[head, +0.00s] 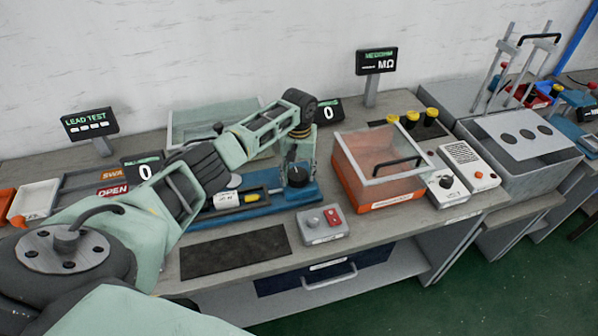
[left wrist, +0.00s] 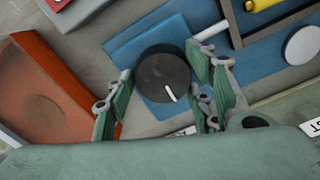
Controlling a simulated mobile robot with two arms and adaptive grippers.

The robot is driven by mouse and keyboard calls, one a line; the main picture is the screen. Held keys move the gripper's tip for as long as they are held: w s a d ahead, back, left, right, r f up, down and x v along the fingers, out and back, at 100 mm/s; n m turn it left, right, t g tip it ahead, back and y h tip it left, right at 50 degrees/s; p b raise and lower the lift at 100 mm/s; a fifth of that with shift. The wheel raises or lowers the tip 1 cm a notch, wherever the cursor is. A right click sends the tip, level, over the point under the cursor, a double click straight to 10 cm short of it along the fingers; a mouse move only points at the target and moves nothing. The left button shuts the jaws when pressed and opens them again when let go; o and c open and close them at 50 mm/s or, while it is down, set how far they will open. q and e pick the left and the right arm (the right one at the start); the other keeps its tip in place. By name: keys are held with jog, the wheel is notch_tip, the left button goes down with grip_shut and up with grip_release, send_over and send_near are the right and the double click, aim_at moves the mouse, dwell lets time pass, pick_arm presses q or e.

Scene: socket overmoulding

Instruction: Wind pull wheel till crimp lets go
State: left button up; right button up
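The pull wheel, a black round knob with a white mark (head: 297,175), stands at the right end of the blue pull tester base (head: 258,210). It also shows in the left wrist view (left wrist: 160,76). My left gripper (head: 298,152) is above the wheel, pointing down. In the left wrist view its fingers (left wrist: 165,98) are spread apart on either side of the wheel, with a gap at the left; contact at the right cannot be told. A yellow piece (head: 251,198) and a white block sit in the dark channel of the tester. The crimp itself is too small to make out.
An orange bin with a clear lid (head: 375,196) stands close right of the tester. A grey box with a red button (head: 324,225) is in front, beside a dark mat (head: 235,252). Displays reading 0 (head: 328,111) stand behind and at left.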

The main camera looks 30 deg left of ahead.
pick_arm(q)
jog(key=c, duration=0.6)
pick_arm(e)
jog(key=shift+s+d, duration=0.1)
jog(key=shift+s, duration=0.5)
jog(key=shift+d, duration=0.1)
pick_arm(q)
jog(key=shift+m, duration=0.3)
pick_arm(e)
jog(key=shift+r, duration=0.1)
